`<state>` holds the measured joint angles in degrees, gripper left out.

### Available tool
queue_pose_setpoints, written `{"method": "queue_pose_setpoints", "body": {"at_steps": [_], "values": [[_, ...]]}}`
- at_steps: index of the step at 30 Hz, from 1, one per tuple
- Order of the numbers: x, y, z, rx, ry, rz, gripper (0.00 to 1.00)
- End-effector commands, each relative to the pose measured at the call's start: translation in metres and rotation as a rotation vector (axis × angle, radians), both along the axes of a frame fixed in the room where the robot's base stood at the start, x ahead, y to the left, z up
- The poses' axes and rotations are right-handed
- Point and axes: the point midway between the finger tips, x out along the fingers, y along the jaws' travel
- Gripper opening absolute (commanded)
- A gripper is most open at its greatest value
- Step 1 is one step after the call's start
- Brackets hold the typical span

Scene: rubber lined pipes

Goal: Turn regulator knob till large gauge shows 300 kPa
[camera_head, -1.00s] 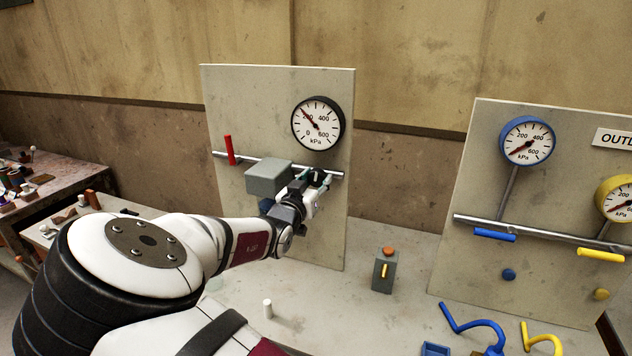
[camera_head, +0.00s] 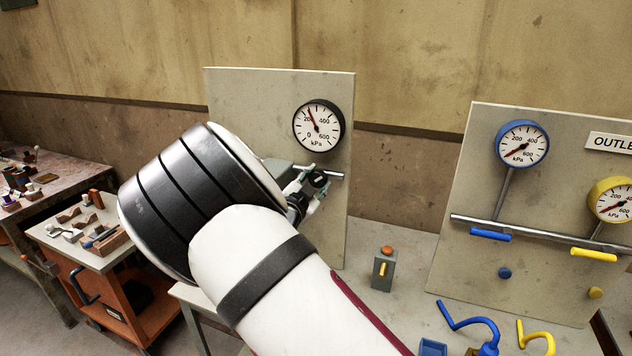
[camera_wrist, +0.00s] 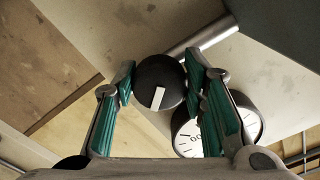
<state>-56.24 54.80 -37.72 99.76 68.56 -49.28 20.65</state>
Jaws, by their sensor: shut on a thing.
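The large black-rimmed gauge (camera_head: 319,125) hangs on the left panel. Its red needle points up and left, close to the 200 mark and short of straight up. The black regulator knob (camera_wrist: 160,84) has a white mark pointing down and slightly left in the wrist view. My gripper (camera_wrist: 160,76) is shut on the knob, with a green-padded finger on each side. In the head view my gripper (camera_head: 311,184) is at the pipe below the gauge. My arm hides much of the regulator's grey box and the left part of the pipe.
A right panel (camera_head: 550,170) carries a blue gauge (camera_head: 522,144), a yellow gauge (camera_head: 612,200) and their handles. A grey box with an orange button (camera_head: 385,268) stands on the bench between the panels. Blue and yellow hooked parts lie at the front right.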

Motion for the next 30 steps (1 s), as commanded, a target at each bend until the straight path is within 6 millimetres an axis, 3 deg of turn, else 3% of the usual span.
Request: {"method": "queue_pose_setpoints", "body": {"at_steps": [10,27,28,30], "values": [[0.0003,0.0007,0.0003,0.141,-0.057,0.001,0.11],[0.0003,0.0015,-0.0001,0.168,-0.068,0.002,0.11],[0.0003,0.0015,-0.0001,0.168,-0.068,0.002,0.45],[0.0004,0.0014,0.0000,0.167,-0.067,0.002,0.59]]}}
